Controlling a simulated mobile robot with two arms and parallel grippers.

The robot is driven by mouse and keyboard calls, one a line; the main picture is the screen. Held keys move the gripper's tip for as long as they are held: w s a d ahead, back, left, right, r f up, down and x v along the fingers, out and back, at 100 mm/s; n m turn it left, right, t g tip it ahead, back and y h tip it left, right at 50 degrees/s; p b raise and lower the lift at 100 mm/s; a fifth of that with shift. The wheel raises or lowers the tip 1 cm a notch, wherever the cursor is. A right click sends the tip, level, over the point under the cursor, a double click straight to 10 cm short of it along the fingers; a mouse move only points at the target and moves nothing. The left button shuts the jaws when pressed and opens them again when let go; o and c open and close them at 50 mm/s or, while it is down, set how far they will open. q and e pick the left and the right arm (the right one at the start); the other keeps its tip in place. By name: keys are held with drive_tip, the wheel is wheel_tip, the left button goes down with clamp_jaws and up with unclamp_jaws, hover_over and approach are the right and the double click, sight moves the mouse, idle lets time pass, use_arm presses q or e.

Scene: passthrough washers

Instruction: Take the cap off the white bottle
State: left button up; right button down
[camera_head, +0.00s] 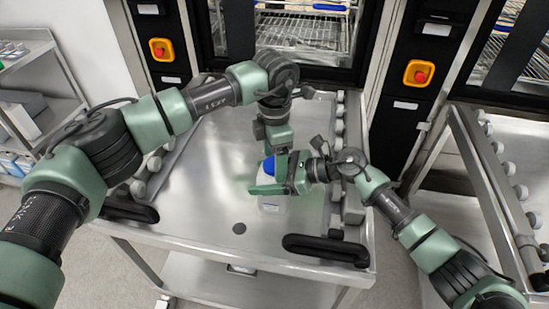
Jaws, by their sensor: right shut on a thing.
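The white bottle (271,203) stands upright on the steel cart top, near its middle. Its blue cap (268,166) is at the top of the bottle, and I cannot see a gap between them. My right gripper (268,185) comes in from the right and is shut on the bottle just below the cap. Its green finger crosses the front of the bottle and hides part of it. My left gripper (275,149) points down from above, close over the cap. Its fingertips are partly hidden, so I cannot tell whether they are open or touch the cap.
The steel cart top (200,205) is clear around the bottle. Black handles (326,248) stand at its front edge, and rails with round knobs run along its sides. An open washer (305,30) with a wire rack is behind. A shelf (40,110) stands at left.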

use_arm(q)
drive_tip(key=shift+r, duration=2.25)
drive_tip(key=shift+c, duration=0.2)
drive_tip(key=m, duration=0.1)
drive_tip(key=r+m, duration=0.1)
drive_tip(key=m, duration=0.2)
drive_tip(key=shift+r+m, duration=0.35)
drive_tip(key=shift+m, duration=0.05)
drive_tip(key=m, duration=0.1)
drive_tip(key=r+m, duration=0.1)
drive_tip(key=m, duration=0.2)
drive_tip(key=shift+r+m, duration=0.3)
drive_tip(key=shift+m, duration=0.4)
drive_tip(key=shift+f, duration=3.95)
drive_tip(key=c, duration=1.5)
drive_tip(key=n, duration=0.4)
drive_tip(key=shift+n, duration=0.3)
drive_tip(key=n, duration=0.5)
drive_tip(key=shift+n, duration=0.3)
